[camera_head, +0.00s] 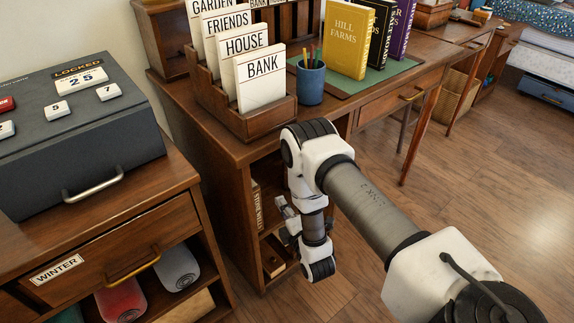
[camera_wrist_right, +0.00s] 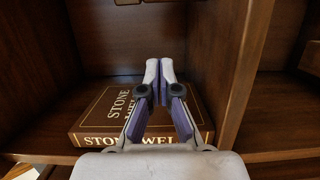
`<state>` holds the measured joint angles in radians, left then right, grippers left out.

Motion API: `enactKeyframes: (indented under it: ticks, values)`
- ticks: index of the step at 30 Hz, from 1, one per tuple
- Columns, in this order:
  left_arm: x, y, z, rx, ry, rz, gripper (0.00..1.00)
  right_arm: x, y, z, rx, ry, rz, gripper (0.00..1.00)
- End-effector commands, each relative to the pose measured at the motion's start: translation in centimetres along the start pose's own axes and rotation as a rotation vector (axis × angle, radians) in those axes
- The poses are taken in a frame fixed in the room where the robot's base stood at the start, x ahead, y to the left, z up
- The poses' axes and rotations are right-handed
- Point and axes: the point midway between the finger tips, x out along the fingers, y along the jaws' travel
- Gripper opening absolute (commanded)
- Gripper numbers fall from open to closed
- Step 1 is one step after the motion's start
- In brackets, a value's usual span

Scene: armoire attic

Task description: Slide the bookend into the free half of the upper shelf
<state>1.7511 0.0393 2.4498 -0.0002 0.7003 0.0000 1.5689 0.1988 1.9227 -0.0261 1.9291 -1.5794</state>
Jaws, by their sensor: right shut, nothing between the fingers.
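I cannot make out a bookend for certain in either view. My right gripper (camera_head: 286,222) hangs at the open front of the shelf unit (camera_head: 233,200) under the desk. In the right wrist view my right gripper (camera_wrist_right: 166,68) is shut and empty, with its fingers in front of a brown book, Stone Well (camera_wrist_right: 95,125). The book's lettered spine also shows on the upper shelf in the head view (camera_head: 257,207). The wrist view looks rolled, and the compartment space beyond the book appears bare. My left gripper is not in view.
A wooden panel (camera_wrist_right: 238,90) bounds the compartment on the right of the wrist view. A brown object (camera_head: 272,262) lies on the lower shelf. The desktop holds a card rack (camera_head: 268,122), a pencil cup (camera_head: 310,84) and upright books. A low cabinet (camera_head: 100,235) stands at left.

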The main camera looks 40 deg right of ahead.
Motion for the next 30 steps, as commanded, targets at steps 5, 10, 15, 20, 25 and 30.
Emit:
enactKeyframes:
  ticks: [5, 10, 15, 20, 25, 30]
  values:
    - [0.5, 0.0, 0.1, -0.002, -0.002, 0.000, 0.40, 1.3, -0.2, -0.1, 0.000, 0.004, -0.002, 0.00]
    - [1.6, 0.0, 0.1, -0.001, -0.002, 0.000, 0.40, 4.6, -0.4, -0.1, 0.000, 0.004, 0.000, 0.00]
    - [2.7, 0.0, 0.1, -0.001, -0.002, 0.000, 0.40, 8.4, -0.5, -0.1, 0.000, 0.004, 0.000, 0.00]
    - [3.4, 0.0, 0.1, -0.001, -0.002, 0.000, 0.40, 9.4, -0.4, 1.6, 0.001, -0.002, -0.006, 0.00]
    - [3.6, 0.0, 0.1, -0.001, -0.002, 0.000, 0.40, 8.7, -0.2, 3.4, 0.000, 0.001, -0.005, 0.00]
    - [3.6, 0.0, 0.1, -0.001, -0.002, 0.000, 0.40, 8.6, -0.1, 3.7, 0.000, 0.004, -0.004, 0.00]
